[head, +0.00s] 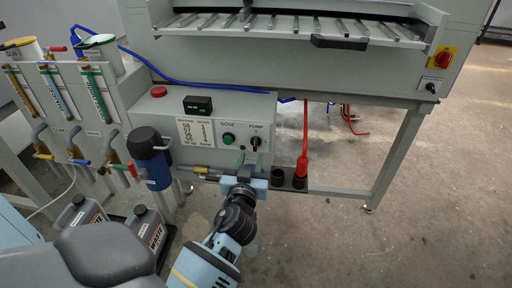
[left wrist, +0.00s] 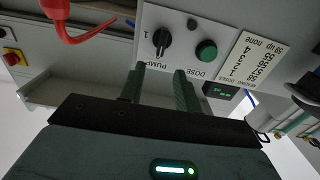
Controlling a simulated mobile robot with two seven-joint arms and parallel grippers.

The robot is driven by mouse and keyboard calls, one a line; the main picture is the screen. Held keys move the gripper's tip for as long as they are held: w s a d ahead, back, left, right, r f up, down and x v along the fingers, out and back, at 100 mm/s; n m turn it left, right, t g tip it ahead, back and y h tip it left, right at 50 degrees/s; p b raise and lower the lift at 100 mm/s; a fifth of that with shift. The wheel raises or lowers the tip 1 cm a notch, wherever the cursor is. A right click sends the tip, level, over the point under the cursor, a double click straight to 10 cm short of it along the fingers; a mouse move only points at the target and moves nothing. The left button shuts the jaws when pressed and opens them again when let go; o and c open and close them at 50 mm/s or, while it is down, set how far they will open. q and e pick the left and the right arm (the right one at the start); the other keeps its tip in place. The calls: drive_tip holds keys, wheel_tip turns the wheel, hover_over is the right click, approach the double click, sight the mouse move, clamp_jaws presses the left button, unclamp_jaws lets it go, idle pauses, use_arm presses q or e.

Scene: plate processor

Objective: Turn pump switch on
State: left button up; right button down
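The pump switch (head: 254,143) is a black rotary knob on the white control panel (head: 225,152), under the word PUMP. Its grip bar stands roughly upright, and a "1" is printed to one side. The knob also shows in the left wrist view (left wrist: 161,43), where the panel appears upside down. My left gripper (head: 248,162) is just below and in front of the knob. In the left wrist view its two green fingers (left wrist: 159,72) are apart with nothing between them, and the knob lies beyond their tips. My right gripper is in neither view.
A green DOSE button (head: 228,139) sits beside the knob, below a small display (head: 198,105). A red button (head: 159,91) is on top. A blue cylinder (head: 150,158) stands left, and a red nozzle (head: 302,166) right.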

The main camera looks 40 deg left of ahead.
sight(255, 143)
use_arm(q)
drive_tip(key=x, duration=0.6)
drive_tip(key=shift+w+a, duration=0.15)
drive_tip(key=shift+w, duration=0.15)
clamp_jaws()
